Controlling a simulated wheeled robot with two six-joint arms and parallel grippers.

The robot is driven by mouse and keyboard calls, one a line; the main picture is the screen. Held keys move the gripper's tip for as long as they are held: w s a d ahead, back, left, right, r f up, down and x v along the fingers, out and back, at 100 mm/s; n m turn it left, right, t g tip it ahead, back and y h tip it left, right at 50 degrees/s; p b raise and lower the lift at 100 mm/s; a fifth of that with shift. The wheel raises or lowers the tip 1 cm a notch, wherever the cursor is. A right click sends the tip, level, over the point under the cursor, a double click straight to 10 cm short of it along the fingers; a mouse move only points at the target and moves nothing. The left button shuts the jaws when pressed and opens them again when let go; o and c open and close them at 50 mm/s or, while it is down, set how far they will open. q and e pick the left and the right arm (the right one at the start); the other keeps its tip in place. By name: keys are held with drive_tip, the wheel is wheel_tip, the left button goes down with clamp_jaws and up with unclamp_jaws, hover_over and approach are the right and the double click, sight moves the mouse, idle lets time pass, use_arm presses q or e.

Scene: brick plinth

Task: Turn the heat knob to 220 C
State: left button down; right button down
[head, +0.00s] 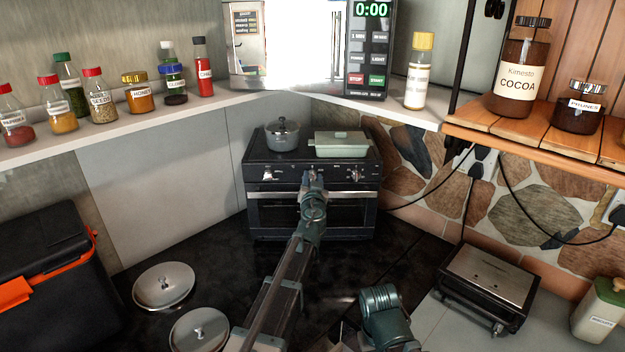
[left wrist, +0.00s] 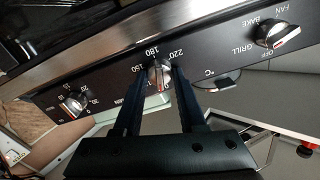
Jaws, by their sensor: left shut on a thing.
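The small black and steel oven (head: 310,218) stands in the back corner. The heat knob (left wrist: 157,74) is the middle one on its front panel. In the left wrist view, upside down, the marks 150, 180 and 220 show around it. My left gripper (head: 313,176) reaches the panel, and its fingers (left wrist: 157,82) are shut on the heat knob, one on each side. The knob's pointer is partly hidden, so I cannot read its exact setting.
The grill/bake knob (left wrist: 277,34) and the timer knob (left wrist: 73,104) flank the heat knob. A lidded pot (head: 282,135) and a pale green dish (head: 341,145) sit on the oven. A black toolbox (head: 50,265), two lids and a contact grill (head: 488,285) stand nearer.

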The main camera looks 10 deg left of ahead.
use_arm(q)
drive_tip(key=m, duration=0.6)
drive_tip(key=shift+d+m, duration=0.1)
drive_tip(key=shift+m, duration=0.2)
drive_tip(key=m, duration=0.5)
drive_tip(key=shift+f, duration=0.1)
drive_tip(key=m, duration=0.5)
drive_tip(key=shift+f+m, duration=0.1)
drive_tip(key=shift+m, duration=0.3)
drive_tip(key=m, duration=0.6)
drive_tip(key=shift+b, duration=0.3)
drive_tip(key=m, duration=0.5)
drive_tip(key=shift+f+m, duration=0.1)
drive_tip(key=shift+m, duration=0.3)
drive_tip(key=m, duration=0.5)
drive_tip(key=shift+s, duration=0.1)
drive_tip(key=m, duration=0.5)
drive_tip(key=shift+a+m, duration=0.2)
drive_tip(key=shift+m, duration=0.2)
drive_tip(key=m, duration=0.4)
drive_tip(key=shift+m, duration=0.3)
